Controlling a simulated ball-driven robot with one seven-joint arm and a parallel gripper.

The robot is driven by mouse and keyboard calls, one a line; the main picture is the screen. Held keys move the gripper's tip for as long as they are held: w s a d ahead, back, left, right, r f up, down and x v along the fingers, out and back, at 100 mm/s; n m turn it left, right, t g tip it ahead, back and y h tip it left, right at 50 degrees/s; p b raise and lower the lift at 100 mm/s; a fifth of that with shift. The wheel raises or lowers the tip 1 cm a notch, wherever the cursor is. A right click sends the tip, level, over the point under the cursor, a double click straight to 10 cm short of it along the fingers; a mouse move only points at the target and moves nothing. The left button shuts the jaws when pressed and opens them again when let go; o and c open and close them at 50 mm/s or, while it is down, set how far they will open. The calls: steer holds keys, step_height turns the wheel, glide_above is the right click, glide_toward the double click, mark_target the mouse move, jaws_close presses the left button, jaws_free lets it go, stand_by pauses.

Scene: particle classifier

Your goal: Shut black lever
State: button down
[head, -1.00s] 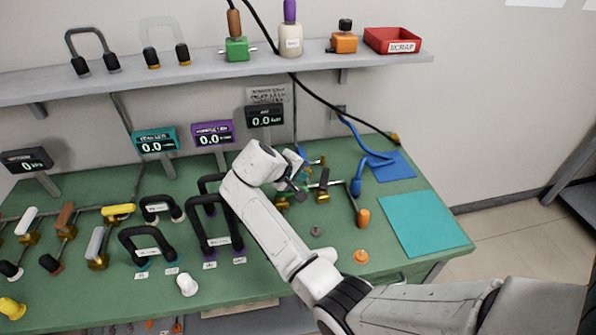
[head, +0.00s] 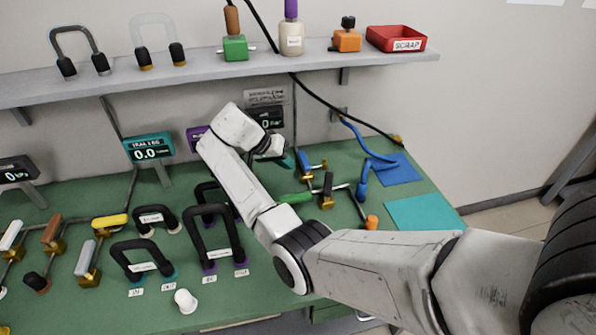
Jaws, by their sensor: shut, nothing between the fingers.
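A black lever (head: 327,184) stands upright on a brass valve body at the right part of the green bench, in a pipe run. My gripper (head: 280,156) is up and to the left of this lever, apart from it, over the back of the bench. My gripper is small in the view and partly hidden behind my own wrist; it is shut and empty. Another dark-handled valve (head: 37,283) lies at the far left; I cannot tell its exact colour.
A green lever (head: 296,198) and blue levers (head: 303,161) (head: 362,180) stand close around the black one. Black hoops (head: 213,235), a white knob (head: 185,301) and display boxes (head: 149,149) are to the left. A shelf (head: 200,70) runs above. The turquoise mat (head: 425,212) is clear.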

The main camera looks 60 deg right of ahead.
mark_target(328, 186)
steer(key=b+x, duration=0.6)
steer(key=x, duration=0.4)
steer(key=shift+w+a+f, duration=0.1)
steer(key=shift+w, duration=0.05)
steer(key=s, duration=0.1)
steer(key=s+p, duration=0.2)
steer(key=shift+d+r, duration=0.35)
steer(key=shift+d, duration=0.05)
steer(key=shift+s+d+f, duration=0.1)
steer(key=shift+s+d, duration=0.05)
steer(key=shift+s, duration=0.25)
